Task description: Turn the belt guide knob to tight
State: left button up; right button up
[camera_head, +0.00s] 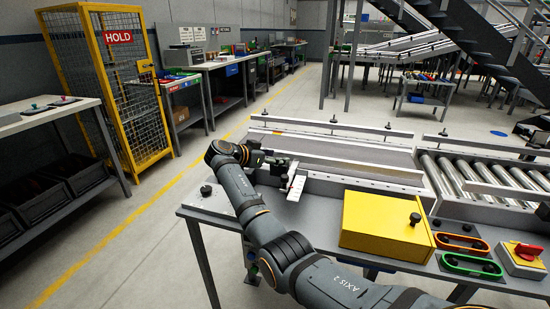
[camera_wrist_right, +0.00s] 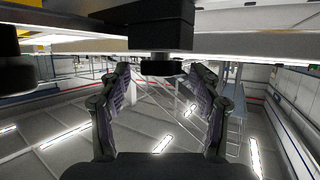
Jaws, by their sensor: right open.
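My right gripper (camera_head: 272,160) is at the left end of the belt conveyor, above the grey table, at the end of my arm. In the right wrist view its two fingers (camera_wrist_right: 162,88) are spread apart with nothing between the pads. A short black knob (camera_wrist_right: 161,67) shows between and beyond the fingertips, under a black block (camera_wrist_right: 145,25). I cannot tell whether the fingers touch it. In the head view the gripper partly hides the area of this knob, beside a white plate (camera_head: 297,187) with a small red mark. My left gripper is not in view.
The belt (camera_head: 345,153) runs behind the gripper, with a guide rail (camera_head: 340,128) carrying black knobs. Bare table lies between the arm and box.

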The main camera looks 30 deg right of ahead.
jog(key=shift+a, duration=0.1)
jog(key=v, duration=1.2)
jog(key=shift+w, duration=0.1)
